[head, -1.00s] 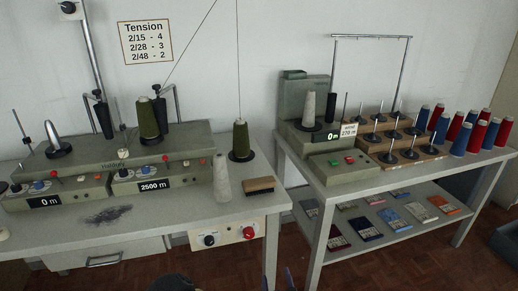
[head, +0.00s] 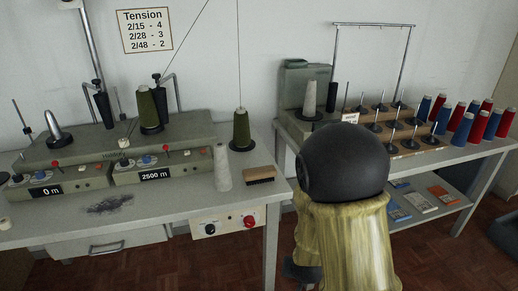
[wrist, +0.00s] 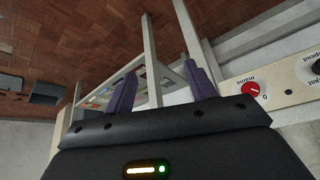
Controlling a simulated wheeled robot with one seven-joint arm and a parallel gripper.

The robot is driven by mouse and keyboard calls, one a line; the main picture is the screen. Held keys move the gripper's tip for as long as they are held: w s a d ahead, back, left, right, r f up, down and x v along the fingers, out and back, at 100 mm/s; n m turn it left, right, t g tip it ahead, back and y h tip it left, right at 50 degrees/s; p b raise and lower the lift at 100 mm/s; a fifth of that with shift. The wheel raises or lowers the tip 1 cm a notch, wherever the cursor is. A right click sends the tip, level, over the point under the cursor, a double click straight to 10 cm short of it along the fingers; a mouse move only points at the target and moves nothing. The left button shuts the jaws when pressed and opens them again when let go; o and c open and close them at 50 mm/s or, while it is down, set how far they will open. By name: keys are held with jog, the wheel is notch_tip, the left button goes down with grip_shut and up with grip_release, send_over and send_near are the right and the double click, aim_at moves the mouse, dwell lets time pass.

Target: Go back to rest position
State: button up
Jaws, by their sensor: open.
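My gripper (wrist: 163,88) shows in the wrist view with its two purple fingers spread apart and nothing between them. Beyond the fingers are table legs, the lower shelf with cards, and a control panel with a red knob (wrist: 252,90). In the head view my arm, with a black rounded joint and a yellowish cover, stands in front of the right table. It hides part of the winder and the lower shelf. My gripper's fingers cannot be made out in the head view.
The left table (head: 170,215) holds a winding machine, a green cone (head: 241,130), a pale cone (head: 222,168) and a brush (head: 259,175). The right table holds a peg rack and several red and blue cones. Brown floor shows at the lower right.

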jog(key=s+d+r+n+g, duration=0.2)
jog(key=s+d+r+g, duration=0.15)
jog(key=s+r, duration=0.65)
notch_tip(320, 180, up, 25)
jog(key=w+p, duration=0.1)
jog(key=p, duration=2.3)
jog(key=shift+w+f+y, duration=0.15)
jog(key=shift+w+y, duration=0.05)
jog(key=shift+y, duration=0.2)
jog(key=shift+t, duration=0.25)
